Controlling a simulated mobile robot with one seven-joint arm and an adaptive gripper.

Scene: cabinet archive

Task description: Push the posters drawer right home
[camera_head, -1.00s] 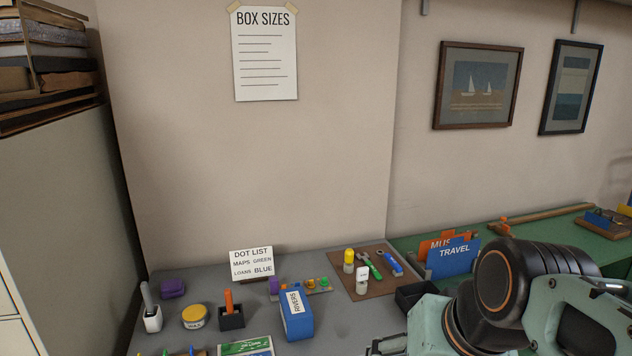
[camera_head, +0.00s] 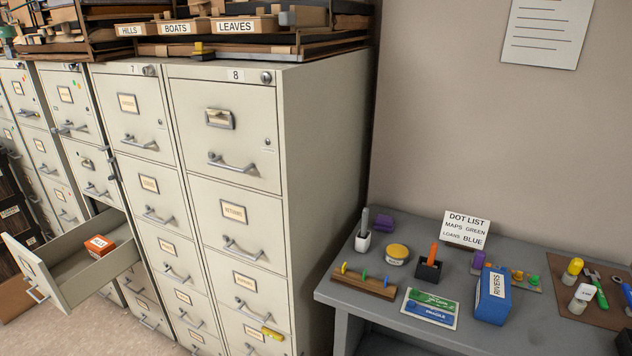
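One cabinet drawer (camera_head: 97,280) at the lower left stands pulled well out. An orange box (camera_head: 99,246) with a white label sits inside it. The label on the drawer's front is too small and slanted to read, so I cannot tell whether it is the posters drawer. The other drawers in view, such as the top drawer of cabinet 8 (camera_head: 221,133), look shut, and most of their labels are too small to read. My gripper is not in view.
A grey table (camera_head: 340,279) at the right holds a blue RIVERS box (camera_head: 493,296), a DOT LIST card (camera_head: 466,229) and small tools. Open shelving with HILLS, BOATS and LEAVES boxes (camera_head: 236,26) tops the cabinets. Bare floor (camera_head: 110,325) lies near the open drawer.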

